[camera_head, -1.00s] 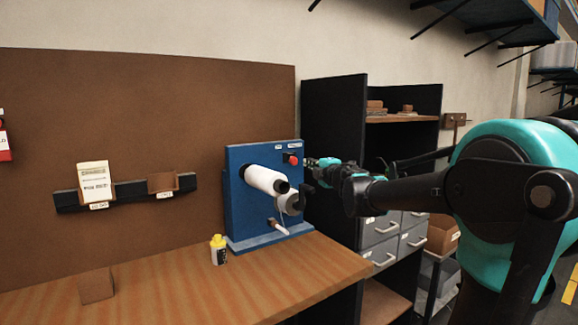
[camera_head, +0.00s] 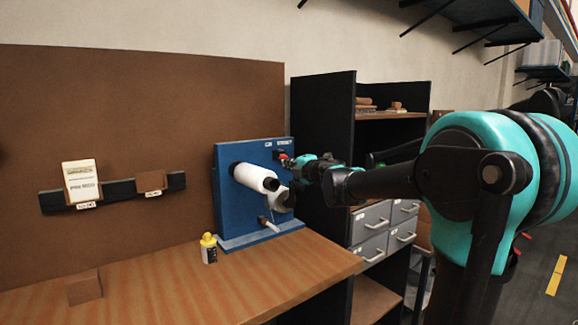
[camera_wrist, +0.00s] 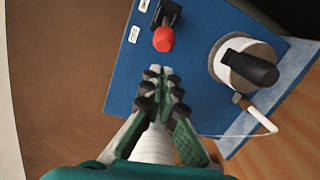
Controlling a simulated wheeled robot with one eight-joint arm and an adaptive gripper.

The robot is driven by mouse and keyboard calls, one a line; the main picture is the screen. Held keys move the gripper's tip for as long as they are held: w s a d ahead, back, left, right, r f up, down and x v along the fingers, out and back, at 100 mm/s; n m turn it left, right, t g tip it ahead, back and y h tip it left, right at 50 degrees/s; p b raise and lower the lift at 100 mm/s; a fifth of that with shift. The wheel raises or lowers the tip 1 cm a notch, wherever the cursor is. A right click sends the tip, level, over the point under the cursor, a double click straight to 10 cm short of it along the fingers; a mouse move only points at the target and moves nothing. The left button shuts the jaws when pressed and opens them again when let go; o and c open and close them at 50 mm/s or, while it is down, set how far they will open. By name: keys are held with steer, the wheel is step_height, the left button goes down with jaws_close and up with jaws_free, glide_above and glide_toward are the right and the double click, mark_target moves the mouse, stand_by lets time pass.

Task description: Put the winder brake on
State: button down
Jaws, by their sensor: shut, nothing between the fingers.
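The blue winder panel (camera_head: 228,190) stands upright at the right end of the bench. A red knob (camera_wrist: 164,39) on a black mount sits high on its face; it also shows in the head view (camera_head: 282,155). I cannot read which control is the brake. My gripper (camera_wrist: 157,72) is shut and empty. It is in front of the panel, just below the red knob in the wrist view, with a visible gap. In the head view the arm partly hides the panel's right side.
A dark shelf unit (camera_head: 322,120) with grey drawers (camera_head: 372,232) stands close to the right. A thin thread crosses low in the wrist view.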

mark_target(283, 157)
steer(key=x, duration=0.6)
steer(key=shift+w+a, duration=0.2)
steer(key=shift+w, duration=0.15)
steer(key=shift+d, duration=0.15)
